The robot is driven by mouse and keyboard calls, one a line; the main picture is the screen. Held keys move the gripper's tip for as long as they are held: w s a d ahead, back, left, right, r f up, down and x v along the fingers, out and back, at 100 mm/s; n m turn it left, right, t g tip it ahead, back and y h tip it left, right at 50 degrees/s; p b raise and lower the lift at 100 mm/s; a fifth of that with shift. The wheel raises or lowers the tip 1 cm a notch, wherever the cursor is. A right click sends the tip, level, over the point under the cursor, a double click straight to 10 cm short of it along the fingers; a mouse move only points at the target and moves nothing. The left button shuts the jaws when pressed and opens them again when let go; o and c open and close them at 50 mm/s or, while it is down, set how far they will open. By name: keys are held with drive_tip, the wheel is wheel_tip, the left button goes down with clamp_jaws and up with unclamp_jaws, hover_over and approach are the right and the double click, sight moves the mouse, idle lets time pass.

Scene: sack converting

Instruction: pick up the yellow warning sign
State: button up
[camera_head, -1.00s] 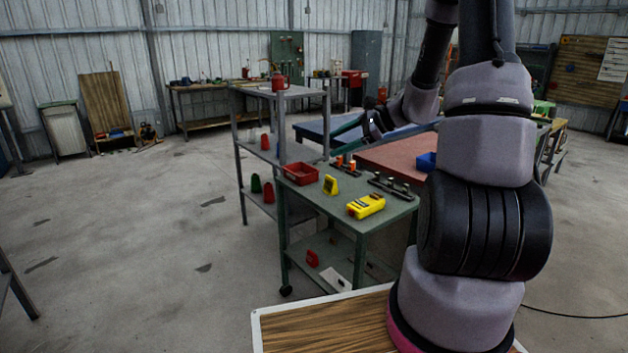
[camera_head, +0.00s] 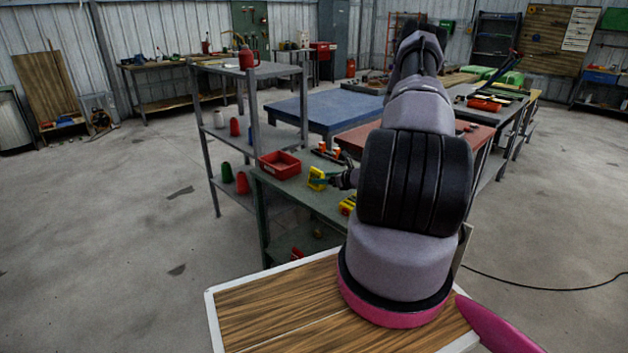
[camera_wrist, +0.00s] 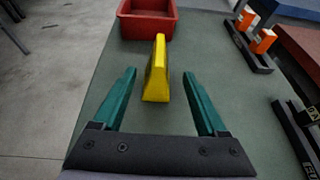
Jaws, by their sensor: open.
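The yellow warning sign (camera_wrist: 157,72) stands upright on the green table top (camera_wrist: 105,65). In the wrist view it is seen edge-on, just ahead of my gripper (camera_wrist: 158,78) and roughly centred between the two green fingers. The fingers are open, with gaps on both sides of the sign and no visible contact. In the head view the sign (camera_head: 316,179) sits near the table's left side, with my gripper (camera_head: 324,181) close against it and partly overlapping it. My arm hides much of the table top there.
A red bin (camera_wrist: 148,20) stands behind the sign, and it also shows in the head view (camera_head: 280,165). A black rack (camera_wrist: 245,42) with orange-topped items is at right. A yellow device (camera_head: 348,204) is partly hidden by my arm. A grey shelf (camera_head: 214,135) stands at left.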

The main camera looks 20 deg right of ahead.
sight(312, 177)
drive_tip(key=x, duration=0.7)
drive_tip(key=shift+w+a+r, duration=0.15)
drive_tip(key=shift+w+a, duration=0.05)
clamp_jaws()
